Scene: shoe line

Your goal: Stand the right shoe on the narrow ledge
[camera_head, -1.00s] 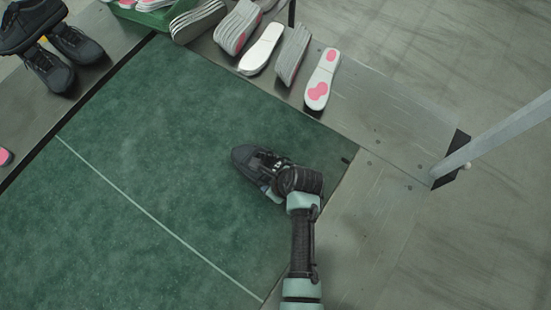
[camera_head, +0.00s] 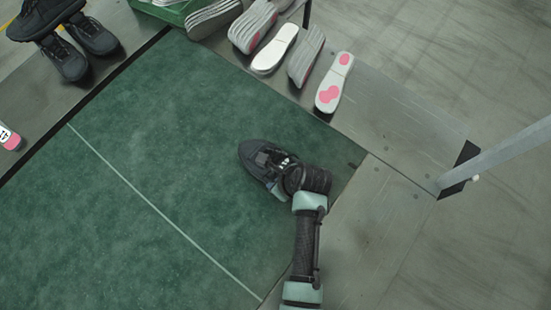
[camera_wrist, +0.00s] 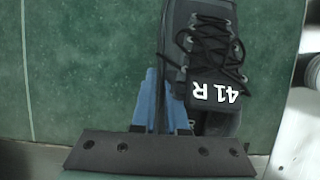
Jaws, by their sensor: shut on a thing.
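A black shoe (camera_head: 255,155) with a white "41 R" on its tongue is in my gripper (camera_head: 277,190), over the green mat. In the wrist view the shoe (camera_wrist: 205,45) lies along the right side of the blue fingers. My gripper (camera_wrist: 168,100) is shut on the shoe's side; one finger is partly hidden by it. I cannot tell whether the shoe touches the mat. A grey metal strip (camera_head: 390,130) runs along the mat's upper right edge; I cannot tell if this is the narrow ledge.
Several pale soles (camera_head: 330,90) lie on the strip at the top, beside a green crate (camera_head: 160,14). Black shoes (camera_head: 70,60) stand on a grey surface at the upper left. A metal post (camera_head: 510,152) rises at the right. The green mat (camera_head: 150,200) is mostly clear.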

